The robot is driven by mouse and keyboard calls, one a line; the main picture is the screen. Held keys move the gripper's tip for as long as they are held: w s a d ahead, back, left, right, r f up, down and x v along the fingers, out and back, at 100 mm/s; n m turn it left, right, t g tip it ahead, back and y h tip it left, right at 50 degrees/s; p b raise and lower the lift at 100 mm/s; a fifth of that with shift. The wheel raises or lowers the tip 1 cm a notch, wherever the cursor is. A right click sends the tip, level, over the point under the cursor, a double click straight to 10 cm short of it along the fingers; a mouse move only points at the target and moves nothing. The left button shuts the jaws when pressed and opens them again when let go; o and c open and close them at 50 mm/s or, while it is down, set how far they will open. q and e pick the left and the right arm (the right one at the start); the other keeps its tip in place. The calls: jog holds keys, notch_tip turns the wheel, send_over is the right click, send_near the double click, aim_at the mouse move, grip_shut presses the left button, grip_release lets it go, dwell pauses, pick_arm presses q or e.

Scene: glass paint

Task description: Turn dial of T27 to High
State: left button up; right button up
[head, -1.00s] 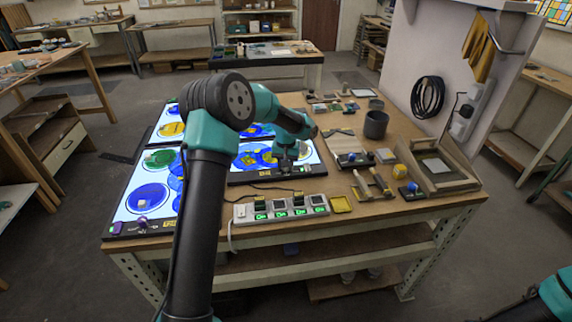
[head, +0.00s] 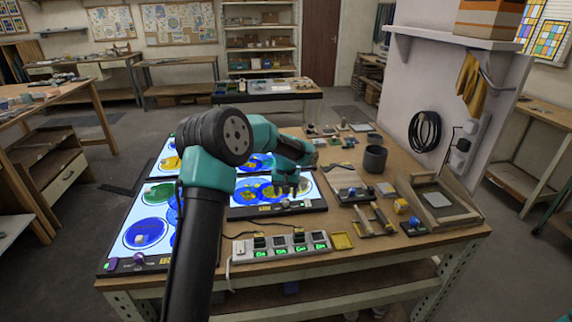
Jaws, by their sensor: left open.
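Several lit light panels with blue, green and yellow glass rounds lie on the workbench. The front right panel (head: 248,211) has a dark front strip with a pale dial (head: 286,204) and a yellow label; its lettering is too small to read, so I cannot tell which panel is T27. My left gripper (head: 287,193) is open and points down over the front part of that panel, just behind the dial; contact with the dial cannot be made out. My right gripper is out of view.

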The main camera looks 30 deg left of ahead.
aim_at(286, 199)
pick_arm(q)
notch_tip(286, 199, up, 14)
dwell(0.4)
dwell(0.3)
